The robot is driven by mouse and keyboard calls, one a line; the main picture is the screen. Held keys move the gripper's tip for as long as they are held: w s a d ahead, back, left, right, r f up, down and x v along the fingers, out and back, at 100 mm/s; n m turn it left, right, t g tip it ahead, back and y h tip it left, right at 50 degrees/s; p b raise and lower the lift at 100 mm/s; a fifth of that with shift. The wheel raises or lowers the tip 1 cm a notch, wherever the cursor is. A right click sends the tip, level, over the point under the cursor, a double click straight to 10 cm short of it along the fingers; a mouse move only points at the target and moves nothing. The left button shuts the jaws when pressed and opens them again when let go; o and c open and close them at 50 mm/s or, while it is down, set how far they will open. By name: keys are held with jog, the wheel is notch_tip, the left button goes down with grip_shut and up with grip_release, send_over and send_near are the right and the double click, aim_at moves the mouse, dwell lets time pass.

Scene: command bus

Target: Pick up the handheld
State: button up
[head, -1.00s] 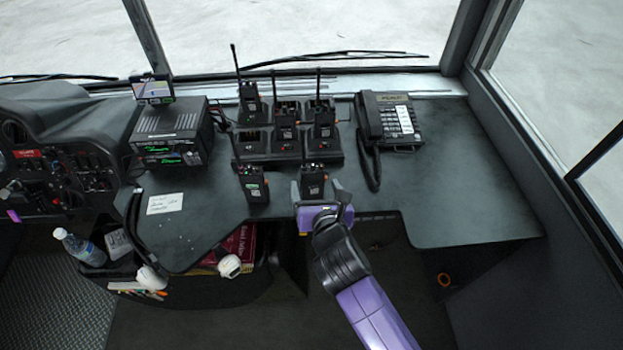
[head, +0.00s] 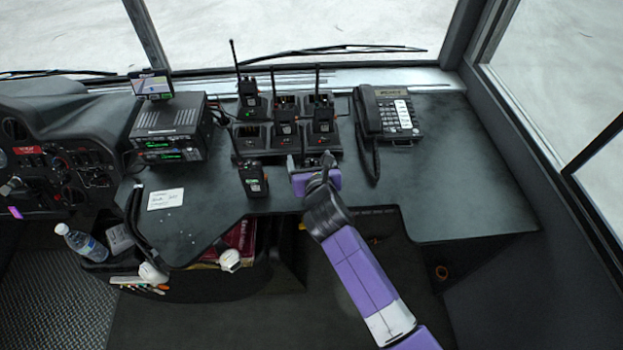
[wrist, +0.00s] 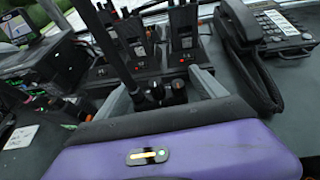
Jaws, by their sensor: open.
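A black handheld radio (wrist: 172,93) stands between the fingers of my gripper (wrist: 160,88) in the wrist view; its antenna and top knobs show, and its body is hidden below. In the head view my gripper (head: 312,168) is open and covers most of this radio, leaving the antenna (head: 303,142) in sight. I cannot tell whether the fingers touch it. A second handheld (head: 254,180) stands upright on the dash to the left. Several more handhelds, such as one at the back left (head: 248,100), stand in the charger (head: 250,142) behind.
A desk phone (head: 390,115) with a handset stands right of the charger. A box-shaped radio unit (head: 170,130) with a small screen on top stands to the left. A paper note (head: 166,199) lies on the dash. The dash (head: 450,190) at the right is clear.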

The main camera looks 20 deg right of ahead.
jog(key=c, duration=1.7)
jog(key=shift+r, duration=0.1)
jog(key=shift+r, duration=0.1)
notch_tip(320, 180, up, 20)
